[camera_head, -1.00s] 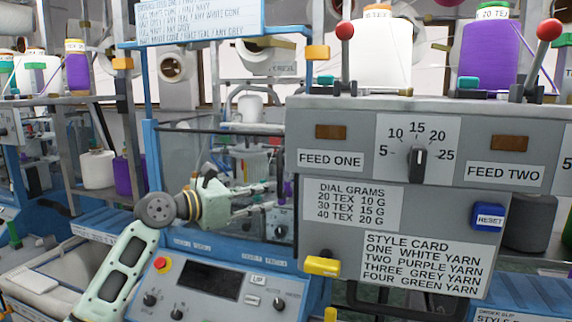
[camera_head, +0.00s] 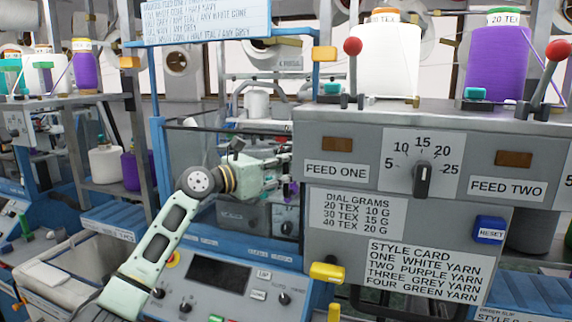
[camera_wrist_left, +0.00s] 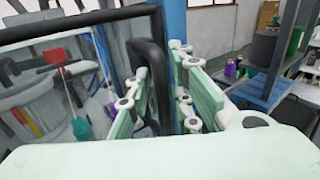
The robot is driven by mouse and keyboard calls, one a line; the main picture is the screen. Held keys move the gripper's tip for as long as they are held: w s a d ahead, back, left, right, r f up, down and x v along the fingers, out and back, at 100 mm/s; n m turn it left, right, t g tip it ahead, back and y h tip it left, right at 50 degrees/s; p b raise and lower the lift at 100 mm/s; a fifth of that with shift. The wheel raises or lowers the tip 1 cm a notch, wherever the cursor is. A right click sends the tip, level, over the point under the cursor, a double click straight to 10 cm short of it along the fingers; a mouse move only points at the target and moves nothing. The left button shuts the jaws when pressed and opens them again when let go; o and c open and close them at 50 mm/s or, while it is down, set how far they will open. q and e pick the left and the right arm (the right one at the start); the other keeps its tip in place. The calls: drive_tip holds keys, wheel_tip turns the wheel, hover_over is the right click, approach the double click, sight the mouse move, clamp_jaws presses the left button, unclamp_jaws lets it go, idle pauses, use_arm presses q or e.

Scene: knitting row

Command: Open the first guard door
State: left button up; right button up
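The first guard door is a clear panel (camera_head: 190,150) with a dark top rail, on the blue machine left of the feed box. A black upright handle (camera_wrist_left: 152,85) stands at the panel's edge. My left gripper (camera_head: 283,170) reaches in from the left, with its tips close to or behind the feed box edge. In the left wrist view its fingers (camera_wrist_left: 165,100) are spread on either side of the handle; contact is unclear. My right gripper is out of view.
The grey feed box (camera_head: 330,255) with its dial and red-knobbed levers (camera_head: 353,47) stands just right of my left gripper. A control panel (camera_head: 220,275) lies below the arm. A blue post (camera_head: 160,160) rises left of the door.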

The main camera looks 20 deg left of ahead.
use_arm(q)
clamp_jaws()
idle(0.4)
